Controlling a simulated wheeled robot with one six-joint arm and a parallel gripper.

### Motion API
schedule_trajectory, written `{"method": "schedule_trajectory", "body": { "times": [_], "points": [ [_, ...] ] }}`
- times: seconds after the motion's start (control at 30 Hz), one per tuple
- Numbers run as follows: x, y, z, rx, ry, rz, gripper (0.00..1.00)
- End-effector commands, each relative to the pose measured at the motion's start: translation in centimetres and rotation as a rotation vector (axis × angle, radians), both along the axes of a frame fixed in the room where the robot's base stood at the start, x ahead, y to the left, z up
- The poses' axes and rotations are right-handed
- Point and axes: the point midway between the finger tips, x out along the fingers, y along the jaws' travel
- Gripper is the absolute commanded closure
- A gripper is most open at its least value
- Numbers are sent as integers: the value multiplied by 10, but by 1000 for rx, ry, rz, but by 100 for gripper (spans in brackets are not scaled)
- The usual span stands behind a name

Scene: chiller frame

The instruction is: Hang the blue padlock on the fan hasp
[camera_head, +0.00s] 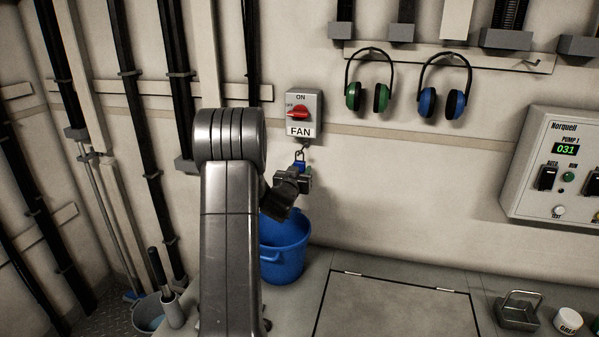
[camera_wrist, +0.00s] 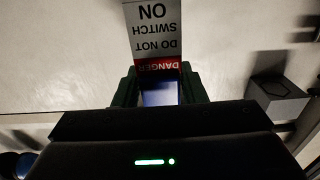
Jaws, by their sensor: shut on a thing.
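My gripper (camera_head: 298,174) is below the box, shut on the blue padlock (camera_head: 300,165). In the wrist view the padlock (camera_wrist: 160,93) sits between the two dark fingers. A white and red DANGER DO NOT SWITCH ON tag (camera_wrist: 158,30) is beyond it, upside down in that view. I cannot tell whether the shackle passes through the hasp.
A blue bucket (camera_head: 284,250) stands below my gripper. Green earmuffs (camera_head: 367,97) and blue earmuffs (camera_head: 444,103) hang to the right, and a pump panel (camera_head: 560,175) is farther right. Pipes (camera_head: 180,90) line the wall at left.

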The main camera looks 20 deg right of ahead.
Motion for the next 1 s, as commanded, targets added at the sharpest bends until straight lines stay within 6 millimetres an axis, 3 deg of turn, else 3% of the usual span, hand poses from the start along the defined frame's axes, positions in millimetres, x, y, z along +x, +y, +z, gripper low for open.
{"method": "schedule_trajectory", "body": {
  "times": [0.13, 0.17, 0.27, 0.3, 0.67, 1.0],
  "points": [
    [0, 0, 1, -1, -1, 0, 90],
    [0, 0, 1, -1, -1, 0, 58],
    [0, 0, 1, -1, -1, 0, 39],
    [0, 0, 1, -1, -1, 0, 37],
    [-4, 4, -1, 1, 1, 1, 37],
    [-55, 42, -2, 0, 0, 3, 37]
  ]
}}
